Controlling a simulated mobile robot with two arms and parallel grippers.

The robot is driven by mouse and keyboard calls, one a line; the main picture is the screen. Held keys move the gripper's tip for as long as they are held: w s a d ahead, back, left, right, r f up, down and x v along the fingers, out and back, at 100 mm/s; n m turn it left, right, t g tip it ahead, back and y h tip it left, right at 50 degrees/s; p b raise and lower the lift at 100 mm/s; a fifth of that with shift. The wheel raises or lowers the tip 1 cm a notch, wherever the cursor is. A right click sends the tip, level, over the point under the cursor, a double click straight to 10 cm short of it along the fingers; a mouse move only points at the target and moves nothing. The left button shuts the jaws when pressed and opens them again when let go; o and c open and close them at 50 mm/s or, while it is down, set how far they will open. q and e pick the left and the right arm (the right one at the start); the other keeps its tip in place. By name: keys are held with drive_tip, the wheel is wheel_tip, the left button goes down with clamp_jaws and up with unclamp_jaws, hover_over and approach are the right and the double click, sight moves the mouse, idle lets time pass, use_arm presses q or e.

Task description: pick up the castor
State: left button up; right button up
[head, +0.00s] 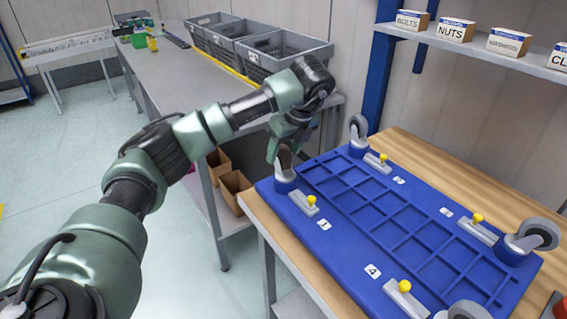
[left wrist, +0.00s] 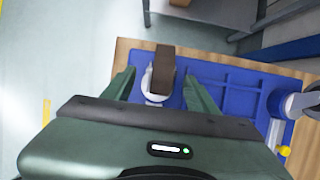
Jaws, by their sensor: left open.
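A castor (head: 285,178) stands upright in a blue cup at the near-left corner of the blue board (head: 345,210). My left gripper (head: 286,150) points down over this castor, its fingers apart. In the left wrist view the castor's dark wheel (left wrist: 164,70) and pale fork show between the two green fingers (left wrist: 160,95), with a gap on each side. Other castors stand at the board's other corners: one at the back (head: 358,128), one at the right (head: 535,235), one at the near edge (head: 466,311). My right gripper is not in view.
Yellow-knobbed clamps (head: 305,203) and numbered labels sit along the board. The board lies on a wooden bench (head: 420,155) below a shelf with labelled boxes (head: 455,28). Grey crates (head: 270,52) stand on a bench behind. A blue post (head: 382,60) rises at the back.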

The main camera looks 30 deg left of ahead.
use_arm(q)
drive_tip(key=x, duration=0.2)
drive_tip(key=shift+w+a+f, duration=0.1)
drive_tip(key=shift+f, duration=0.2)
clamp_jaws()
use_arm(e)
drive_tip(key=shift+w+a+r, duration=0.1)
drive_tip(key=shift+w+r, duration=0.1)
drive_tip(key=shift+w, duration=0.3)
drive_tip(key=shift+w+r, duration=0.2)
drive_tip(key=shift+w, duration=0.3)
use_arm(q)
drive_tip(key=shift+r, duration=0.1)
